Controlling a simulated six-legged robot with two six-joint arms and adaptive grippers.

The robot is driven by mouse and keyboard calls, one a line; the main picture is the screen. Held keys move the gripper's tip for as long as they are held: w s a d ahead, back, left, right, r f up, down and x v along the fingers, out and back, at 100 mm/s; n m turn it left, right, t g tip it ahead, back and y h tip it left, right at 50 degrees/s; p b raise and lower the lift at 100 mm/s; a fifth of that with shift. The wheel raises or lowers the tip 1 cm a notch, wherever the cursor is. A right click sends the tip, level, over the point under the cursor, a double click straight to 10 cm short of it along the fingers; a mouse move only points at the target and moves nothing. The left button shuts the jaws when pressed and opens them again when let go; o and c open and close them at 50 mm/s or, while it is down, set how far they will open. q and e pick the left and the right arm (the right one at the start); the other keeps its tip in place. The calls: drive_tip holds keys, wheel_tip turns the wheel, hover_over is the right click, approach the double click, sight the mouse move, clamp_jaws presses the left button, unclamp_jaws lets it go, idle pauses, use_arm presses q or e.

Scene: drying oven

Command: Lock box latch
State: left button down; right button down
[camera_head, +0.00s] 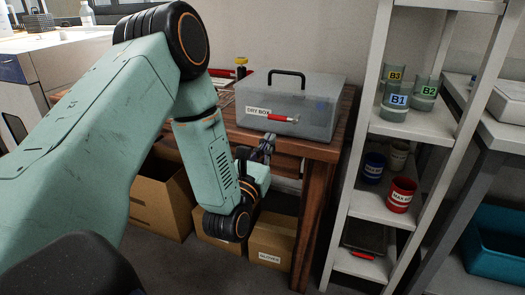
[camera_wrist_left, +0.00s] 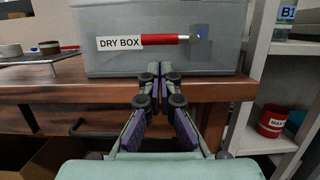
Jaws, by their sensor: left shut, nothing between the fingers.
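The dry box (camera_head: 315,112) is a grey translucent box with a black top handle, standing on a wooden table (camera_head: 328,150). It also fills the top of the left wrist view (camera_wrist_left: 110,62). On its front are a "DRY BOX" label and a red latch (camera_head: 281,118) lying about level, also seen in the left wrist view (camera_wrist_left: 160,39). My left gripper (camera_head: 268,138) is shut and empty, just in front of and below the latch. In the left wrist view its fingertips (camera_wrist_left: 158,68) are together below the red part; contact cannot be told. My right gripper is not in view.
A white shelf rack (camera_head: 343,190) stands close on the right, with labelled beakers and a red mug (camera_head: 402,194). Cardboard boxes (camera_head: 272,240) lie under the table. Small items lie on the table left of the box.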

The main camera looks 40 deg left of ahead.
sight(283, 119)
use_arm(q)
drive_tip(key=b+x, duration=0.1)
drive_tip(key=x, duration=0.3)
drive_tip(key=shift+w, duration=0.35)
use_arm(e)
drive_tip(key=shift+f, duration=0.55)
use_arm(q)
drive_tip(key=shift+a, duration=0.15)
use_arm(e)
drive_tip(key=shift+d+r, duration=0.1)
use_arm(q)
drive_tip(key=shift+r+m+h+p, duration=0.25)
drive_tip(key=shift+m+p, duration=0.4)
drive_tip(key=shift+m, duration=0.35)
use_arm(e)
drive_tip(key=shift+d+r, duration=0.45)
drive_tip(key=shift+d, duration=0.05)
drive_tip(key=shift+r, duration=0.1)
